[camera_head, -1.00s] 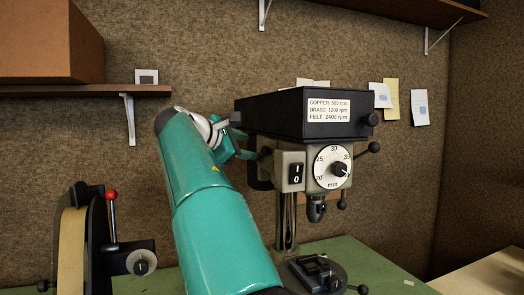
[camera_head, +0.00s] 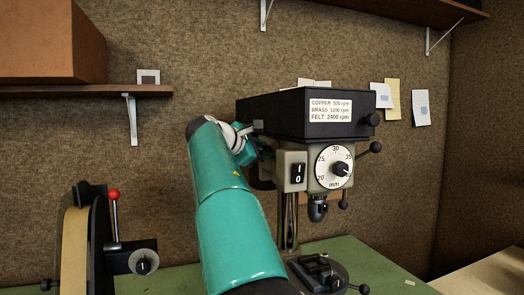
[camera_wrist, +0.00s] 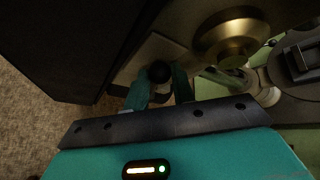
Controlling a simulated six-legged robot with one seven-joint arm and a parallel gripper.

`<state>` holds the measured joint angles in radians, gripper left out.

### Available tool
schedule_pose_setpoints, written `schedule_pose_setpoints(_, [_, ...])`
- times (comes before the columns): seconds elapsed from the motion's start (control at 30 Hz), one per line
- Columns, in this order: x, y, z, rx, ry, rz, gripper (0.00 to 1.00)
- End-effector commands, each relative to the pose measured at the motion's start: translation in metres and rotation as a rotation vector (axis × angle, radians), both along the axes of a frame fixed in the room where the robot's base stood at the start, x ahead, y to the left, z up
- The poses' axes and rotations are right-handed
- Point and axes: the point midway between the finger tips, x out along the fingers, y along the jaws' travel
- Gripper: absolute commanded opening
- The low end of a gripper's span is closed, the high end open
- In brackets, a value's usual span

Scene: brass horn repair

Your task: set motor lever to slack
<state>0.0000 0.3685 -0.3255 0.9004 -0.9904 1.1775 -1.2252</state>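The drill press (camera_head: 310,115) has a black top housing with a speed label, a switch and a round dial. A black ball knob (camera_wrist: 159,73), which looks like the motor lever's end, sits between my gripper's teal fingers in the wrist view. My gripper (camera_wrist: 161,82) is open, with one finger on each side of the knob; I cannot tell whether either touches it. In the head view my gripper (camera_head: 249,152) is at the left side of the press, and my arm partly hides it and the lever. The lever's shaft is not clearly visible.
A belt sander (camera_head: 75,240) with a red-knobbed lever (camera_head: 114,196) stands to the left. A shelf (camera_head: 100,90) holds a cardboard box (camera_head: 50,42) above it. The press base (camera_head: 318,272) stands on the green bench (camera_head: 365,260), which is mostly clear at the right.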

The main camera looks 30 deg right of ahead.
Motion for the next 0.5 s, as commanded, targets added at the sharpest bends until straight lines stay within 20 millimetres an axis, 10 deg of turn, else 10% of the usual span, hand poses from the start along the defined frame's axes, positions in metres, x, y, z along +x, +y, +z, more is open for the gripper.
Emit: schedule_pose_setpoints(0.5, [0.005, -0.001, 0.012, 0.021, 0.091, -0.002, 0.0])
